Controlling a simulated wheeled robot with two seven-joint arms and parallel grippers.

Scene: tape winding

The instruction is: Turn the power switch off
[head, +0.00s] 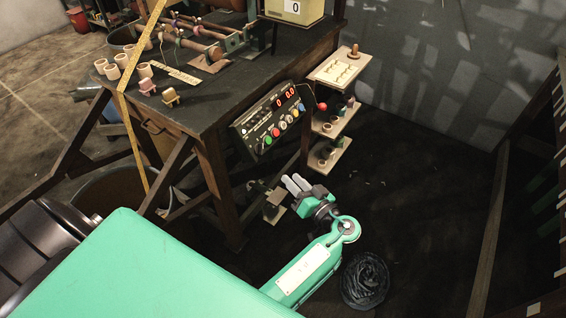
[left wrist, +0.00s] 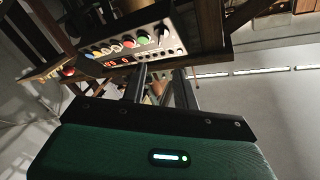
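The control panel (head: 252,118) is fixed to the front edge of the workbench, with lit red displays and a row of coloured buttons. It also shows in the left wrist view (left wrist: 185,45), above the fingers. A dark knob or switch (left wrist: 162,31) sits at the row's end beside the green button (left wrist: 142,37); its label and position are too small to read. My left gripper (head: 291,182) is below and in front of the panel, apart from it. In the left wrist view its two fingers (left wrist: 160,72) are spread with a gap and nothing between them. My right gripper is not in view.
The dark workbench (head: 190,100) carries a winding machine (head: 205,40) and several small cups. A small shelf stand (head: 338,70) with a red ball-like knob (head: 322,106) stands right of the panel. A dark coil (head: 365,280) lies on the floor. Floor to the right is clear.

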